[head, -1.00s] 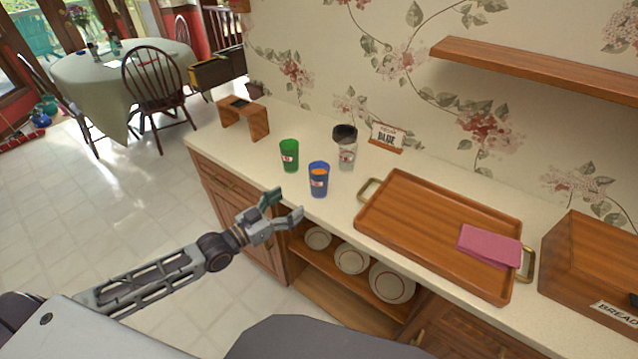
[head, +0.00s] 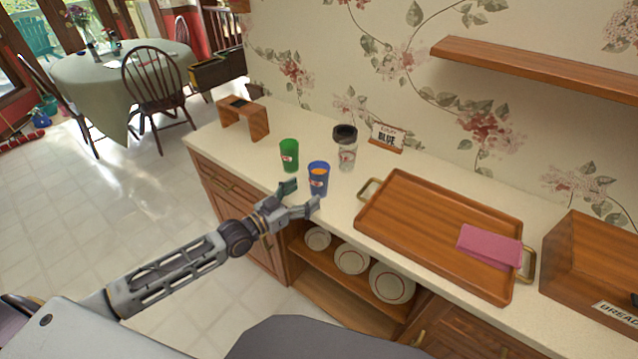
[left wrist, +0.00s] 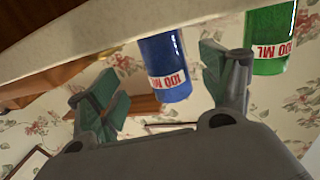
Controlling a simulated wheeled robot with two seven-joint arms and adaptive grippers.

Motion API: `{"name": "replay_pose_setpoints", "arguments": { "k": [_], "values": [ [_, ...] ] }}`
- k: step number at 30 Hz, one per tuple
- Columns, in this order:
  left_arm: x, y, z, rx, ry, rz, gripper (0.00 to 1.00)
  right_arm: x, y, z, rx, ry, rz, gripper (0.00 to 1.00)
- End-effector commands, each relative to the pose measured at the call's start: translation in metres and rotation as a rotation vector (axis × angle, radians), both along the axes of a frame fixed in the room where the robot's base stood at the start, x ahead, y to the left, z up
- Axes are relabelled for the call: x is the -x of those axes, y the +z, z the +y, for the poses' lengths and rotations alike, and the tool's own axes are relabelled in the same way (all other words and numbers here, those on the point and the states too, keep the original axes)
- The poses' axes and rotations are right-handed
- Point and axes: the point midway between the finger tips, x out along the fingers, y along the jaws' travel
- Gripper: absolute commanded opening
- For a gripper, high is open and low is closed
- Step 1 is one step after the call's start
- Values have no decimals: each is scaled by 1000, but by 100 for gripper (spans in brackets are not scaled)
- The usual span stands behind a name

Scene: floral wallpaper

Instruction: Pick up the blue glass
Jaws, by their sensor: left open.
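The blue glass (head: 318,180) stands upright on the counter near its front edge, with something orange inside. It also shows in the left wrist view (left wrist: 163,68), with a "100 ML" label, between the finger directions of my left gripper. My left gripper (head: 302,197) is open and empty, just in front of the blue glass at the counter edge; its fingers (left wrist: 165,98) show in the wrist view. Whether a finger touches the glass I cannot tell. The green glass (head: 289,156) stands to the left and slightly behind; it also shows in the wrist view (left wrist: 270,42). My right gripper is not in view.
A clear jar with a dark top (head: 346,150) stands behind the blue glass, near a small sign reading "BLUE" (head: 388,138). A wooden tray (head: 420,225) with a pink cloth (head: 489,247) lies to the right. A small wooden stand (head: 243,117) is at the left.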

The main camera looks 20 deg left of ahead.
Motion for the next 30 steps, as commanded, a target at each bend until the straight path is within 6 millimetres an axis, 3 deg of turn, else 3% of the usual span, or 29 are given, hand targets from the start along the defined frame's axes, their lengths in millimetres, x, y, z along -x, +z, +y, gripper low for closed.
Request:
{"name": "replay_pose_setpoints", "arguments": {
  "k": [9,30],
  "values": [
    [-15,1,-9,0,0,-1,80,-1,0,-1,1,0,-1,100],
    [-23,-1,-12,1,0,0,80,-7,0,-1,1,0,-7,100]
  ]
}}
